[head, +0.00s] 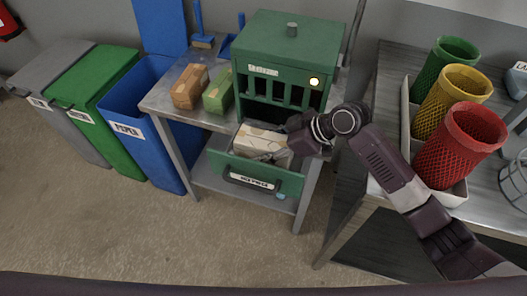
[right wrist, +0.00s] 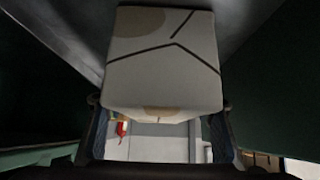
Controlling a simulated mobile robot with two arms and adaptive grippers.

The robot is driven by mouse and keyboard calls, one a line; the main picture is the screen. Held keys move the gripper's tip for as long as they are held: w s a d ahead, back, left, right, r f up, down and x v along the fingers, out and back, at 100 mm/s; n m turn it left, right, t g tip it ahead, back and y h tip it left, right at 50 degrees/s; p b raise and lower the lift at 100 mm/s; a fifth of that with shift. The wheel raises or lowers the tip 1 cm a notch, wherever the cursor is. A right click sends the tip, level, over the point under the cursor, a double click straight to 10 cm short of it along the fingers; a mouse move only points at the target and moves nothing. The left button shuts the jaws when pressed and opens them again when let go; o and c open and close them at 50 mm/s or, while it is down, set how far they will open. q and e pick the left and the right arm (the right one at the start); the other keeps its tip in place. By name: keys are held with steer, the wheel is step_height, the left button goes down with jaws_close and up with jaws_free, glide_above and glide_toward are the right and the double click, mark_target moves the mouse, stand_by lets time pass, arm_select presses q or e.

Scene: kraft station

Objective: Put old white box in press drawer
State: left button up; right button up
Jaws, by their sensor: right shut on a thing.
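The old white box (head: 262,140) shows in the head view at the open press drawer (head: 227,163) of the green press (head: 287,50). It is off-white with dark crack-like lines and tan patches, and it fills the middle of the right wrist view (right wrist: 162,58). My right gripper (head: 284,152) reaches in from the right and is shut on the box, with a finger on each side of it in the right wrist view (right wrist: 162,122). The box is within the drawer's outline; whether it touches the drawer floor is hidden. My left gripper is not in view.
A brown block (head: 189,87) and a green block (head: 218,90) sit on the metal table left of the press. Blue (head: 150,120), green and grey bins stand further left. Green, yellow and red (head: 462,145) mesh baskets stand on the right table near my arm.

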mark_target(280, 144)
steer(key=shift+r, duration=0.1)
steer(key=shift+d, duration=0.2)
steer(key=o, duration=1.3)
steer(key=shift+a, duration=0.1)
steer(key=shift+r, duration=0.15)
steer(key=p+v, duration=0.5)
steer(key=v, duration=0.1)
steer(key=shift+s+d+r+p, duration=0.25)
steer(key=shift+d+r+p, duration=0.15)
steer(key=shift+d, duration=0.15)
